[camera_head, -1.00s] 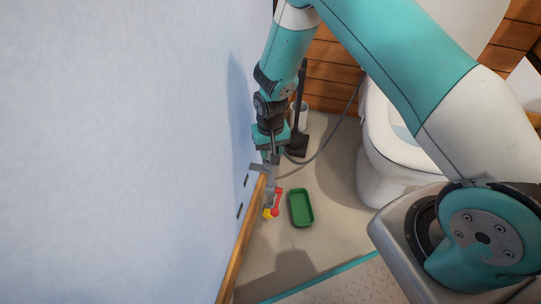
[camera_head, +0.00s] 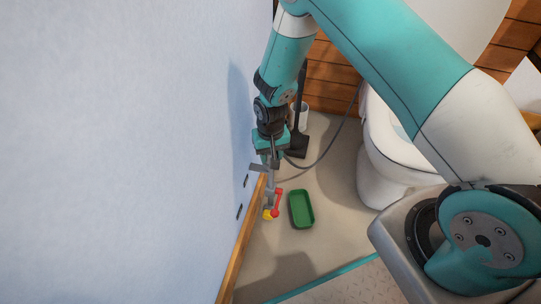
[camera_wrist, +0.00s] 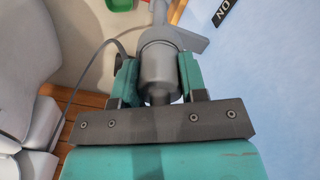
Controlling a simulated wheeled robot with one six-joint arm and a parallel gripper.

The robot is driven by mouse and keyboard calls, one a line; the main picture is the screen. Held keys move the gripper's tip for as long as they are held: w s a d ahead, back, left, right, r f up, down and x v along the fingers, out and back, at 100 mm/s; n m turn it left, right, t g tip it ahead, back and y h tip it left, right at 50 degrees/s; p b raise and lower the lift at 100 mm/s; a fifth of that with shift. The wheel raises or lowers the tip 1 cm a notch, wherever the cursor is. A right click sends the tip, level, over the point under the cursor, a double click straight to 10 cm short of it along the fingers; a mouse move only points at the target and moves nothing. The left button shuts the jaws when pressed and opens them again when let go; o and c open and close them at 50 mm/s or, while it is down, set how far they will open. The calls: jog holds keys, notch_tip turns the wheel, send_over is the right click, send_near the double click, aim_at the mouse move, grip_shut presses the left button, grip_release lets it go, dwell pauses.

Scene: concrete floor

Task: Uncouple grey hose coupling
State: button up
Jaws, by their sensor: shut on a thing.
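The grey hose coupling (camera_wrist: 158,68) sits between the two fingers of my gripper (camera_wrist: 160,80) in the wrist view, and the fingers are shut on it. In the head view my gripper (camera_head: 268,158) points down close to the wall, and the coupling is mostly hidden there. A grey pipe fitting (camera_head: 270,185) with a red lever (camera_head: 277,200) and a yellow part (camera_head: 267,213) is just below the gripper. A grey hose (camera_head: 325,150) runs from near the gripper up toward the toilet. Whether the coupling is apart from the fitting I cannot tell.
A green tray (camera_head: 301,193) lies on the floor right of the fitting. The toilet (camera_head: 378,180) stands further right. A dark brush (camera_head: 299,140) and a white holder (camera_head: 304,112) stand behind. The wall (camera_head: 130,150) and wooden skirting (camera_head: 240,250) are close on the left.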

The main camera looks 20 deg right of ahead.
jog(key=shift+f, duration=0.2)
jog(key=o, duration=1.2)
jog(key=shift+r, duration=0.1)
notch_tip(320, 180, up, 9)
jog(key=p, duration=0.7)
jog(key=shift+p, duration=0.3)
